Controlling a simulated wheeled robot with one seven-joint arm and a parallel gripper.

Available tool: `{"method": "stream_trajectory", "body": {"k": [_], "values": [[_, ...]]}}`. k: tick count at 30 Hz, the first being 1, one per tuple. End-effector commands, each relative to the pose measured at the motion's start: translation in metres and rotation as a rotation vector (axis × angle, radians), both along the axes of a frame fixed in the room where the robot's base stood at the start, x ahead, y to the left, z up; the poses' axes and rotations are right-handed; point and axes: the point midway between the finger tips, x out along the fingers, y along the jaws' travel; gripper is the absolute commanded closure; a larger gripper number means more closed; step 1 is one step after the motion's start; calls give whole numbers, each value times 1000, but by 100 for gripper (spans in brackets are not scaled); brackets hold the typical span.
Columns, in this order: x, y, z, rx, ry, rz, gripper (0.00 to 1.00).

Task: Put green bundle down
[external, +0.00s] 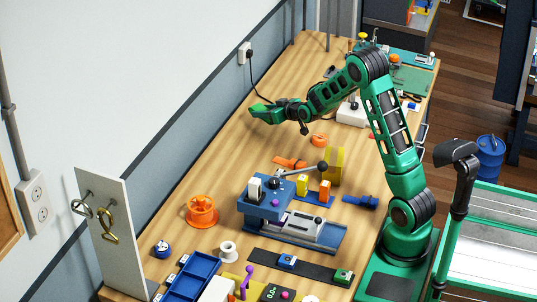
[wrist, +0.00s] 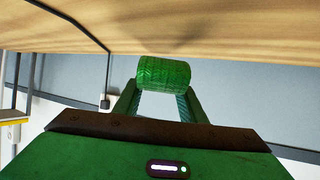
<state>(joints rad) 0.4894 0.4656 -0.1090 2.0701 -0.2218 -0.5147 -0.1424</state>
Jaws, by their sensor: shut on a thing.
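The green bundle (wrist: 163,72) is a rolled strap with a woven pattern. In the wrist view it sits between the two green fingertips of my gripper (wrist: 160,98), which is shut on it. In the external view my gripper (external: 264,112) reaches over the back part of the wooden bench (external: 225,150), toward the wall side. There the bundle is hard to tell from the green fingers. In the wrist view the wood shows close beyond the bundle; I cannot tell whether they touch.
An orange rolled piece (external: 320,140) and an orange strap (external: 289,161) lie nearer the front. A black cord hangs from a wall outlet (external: 245,52). Bench around my gripper looks clear.

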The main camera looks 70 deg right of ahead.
Motion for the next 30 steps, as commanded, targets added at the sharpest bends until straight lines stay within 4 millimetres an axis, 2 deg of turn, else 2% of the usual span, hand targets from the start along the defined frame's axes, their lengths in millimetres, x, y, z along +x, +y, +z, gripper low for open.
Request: {"method": "stream_trajectory", "body": {"k": [3,6,11,18,29,30], "values": [[1,-16,-10,1,1,-1,86],[2,-22,-14,0,1,0,86],[2,-23,-22,2,1,0,86],[2,-23,-53,1,2,1,86],[2,-22,-56,0,0,1,86],[2,-22,-57,0,0,1,58]]}}
